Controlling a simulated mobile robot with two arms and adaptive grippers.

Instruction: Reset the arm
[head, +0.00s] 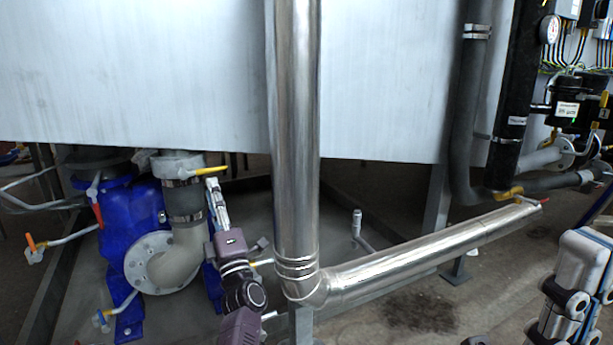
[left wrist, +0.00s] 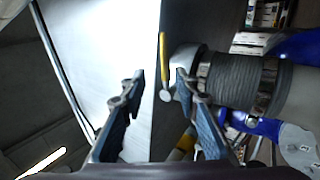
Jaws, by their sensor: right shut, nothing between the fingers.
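My left gripper (head: 213,184) is in front of the blue pump, its fingers pointing up just below a yellow valve handle (head: 210,171). In the left wrist view its two blue-grey fingers (left wrist: 160,77) stand apart with nothing held between them. The yellow handle (left wrist: 163,46) shows beyond the gap between the fingertips, and I cannot tell how far off it is. My right gripper (head: 585,240) is at the lower right of the head view, shut and empty, partly cut off by the picture edge.
A shiny vertical pipe (head: 297,130) stands right of my left arm and joins a sloping pipe (head: 430,258). A blue pump (head: 130,225) with a grey flanged elbow is at left. A large pale tank (head: 140,75) hangs behind. Dark pipes and wiring fill the upper right.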

